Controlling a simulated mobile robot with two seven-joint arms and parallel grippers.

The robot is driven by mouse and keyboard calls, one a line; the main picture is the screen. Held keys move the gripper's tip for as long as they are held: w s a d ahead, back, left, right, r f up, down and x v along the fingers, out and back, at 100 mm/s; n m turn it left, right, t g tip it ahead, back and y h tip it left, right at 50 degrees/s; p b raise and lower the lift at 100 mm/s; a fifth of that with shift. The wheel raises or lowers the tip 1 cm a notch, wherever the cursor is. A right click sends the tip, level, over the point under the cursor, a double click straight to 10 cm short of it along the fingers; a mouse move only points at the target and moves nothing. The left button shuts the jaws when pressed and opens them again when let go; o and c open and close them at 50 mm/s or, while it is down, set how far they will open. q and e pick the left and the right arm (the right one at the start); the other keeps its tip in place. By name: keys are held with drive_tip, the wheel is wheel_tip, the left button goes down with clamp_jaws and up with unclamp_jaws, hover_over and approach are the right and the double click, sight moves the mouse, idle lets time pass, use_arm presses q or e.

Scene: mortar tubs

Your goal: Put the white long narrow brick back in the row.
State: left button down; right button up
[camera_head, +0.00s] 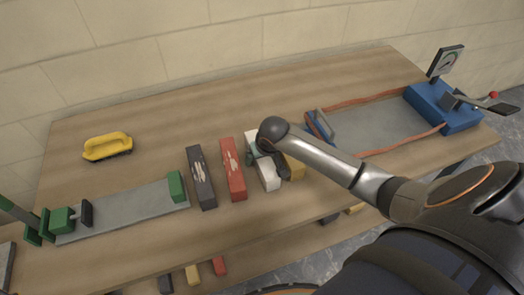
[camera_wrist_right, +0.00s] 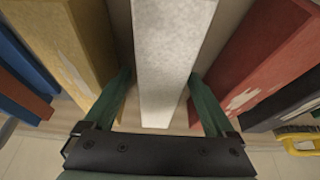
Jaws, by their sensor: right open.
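The white long narrow brick (camera_head: 268,180) stands on the table between a red brick (camera_head: 232,168) and a yellow brick (camera_head: 294,167). My right gripper (camera_head: 262,153) is over it and partly hides it. In the right wrist view, the white brick (camera_wrist_right: 170,60) runs between the two green fingers of the open gripper (camera_wrist_right: 158,88). The fingers are on either side of the brick, with a narrow gap showing.
A black brick (camera_head: 200,178) stands left of the red one. A grey board with green clamps (camera_head: 125,212) lies at left, a yellow-handled tool (camera_head: 107,146) behind it. A blue clamp device (camera_head: 440,108) is at right. The table's back left is mostly clear.

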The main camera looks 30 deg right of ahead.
drive_tip(key=p+v, duration=0.1)
drive_tip(key=v, duration=1.1)
drive_tip(key=shift+r, duration=0.35)
drive_tip(key=shift+s, duration=0.15)
